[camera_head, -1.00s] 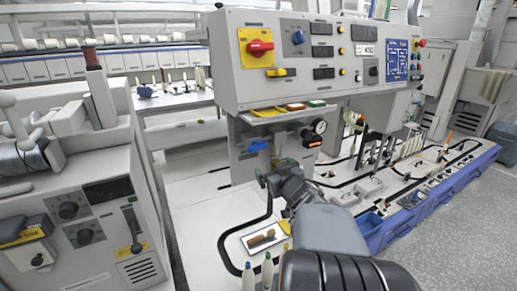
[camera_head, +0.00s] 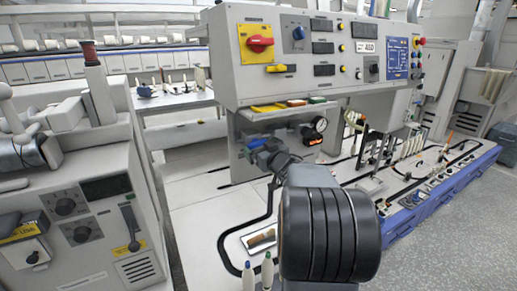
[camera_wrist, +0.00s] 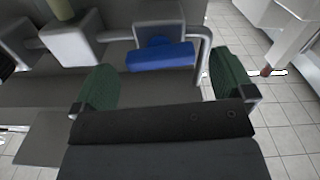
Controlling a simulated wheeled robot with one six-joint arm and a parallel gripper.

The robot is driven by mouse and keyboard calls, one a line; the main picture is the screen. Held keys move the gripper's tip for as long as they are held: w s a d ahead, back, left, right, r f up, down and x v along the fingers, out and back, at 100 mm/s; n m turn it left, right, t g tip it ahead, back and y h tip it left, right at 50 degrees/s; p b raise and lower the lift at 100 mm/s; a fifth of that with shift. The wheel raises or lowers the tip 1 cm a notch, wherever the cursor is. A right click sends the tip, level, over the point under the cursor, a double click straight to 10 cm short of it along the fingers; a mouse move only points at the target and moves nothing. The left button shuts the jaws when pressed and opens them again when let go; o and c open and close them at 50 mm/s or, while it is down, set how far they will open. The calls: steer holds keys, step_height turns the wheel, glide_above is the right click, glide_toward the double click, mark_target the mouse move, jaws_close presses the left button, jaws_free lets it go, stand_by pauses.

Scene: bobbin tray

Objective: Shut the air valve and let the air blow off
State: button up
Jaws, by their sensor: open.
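The air valve's blue handle (camera_wrist: 155,57) lies level across its grey body, between and just beyond my fingertips in the wrist view. In the head view a bit of the blue handle (camera_head: 257,142) shows on the panel under the control box, mostly covered by my wrist. My gripper (camera_wrist: 165,82) is open, with its two green-padded fingers on either side of the handle and nothing between them. I cannot tell whether a pad touches it. A round pressure gauge (camera_head: 320,124) with a lit red display below it is to the right; its reading is too small to tell.
The control box (camera_head: 228,75) with its red knob (camera_head: 260,44) overhangs the valve. A shelf with coloured pieces (camera_head: 268,108) is just above my gripper. A grey machine (camera_head: 100,190) stands at left. A blue-sided bobbin table (camera_head: 440,195) extends right.

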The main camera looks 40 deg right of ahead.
steer(key=shift+w+d, duration=0.15)
steer(key=shift+w, duration=0.9)
steer(key=c, duration=0.9)
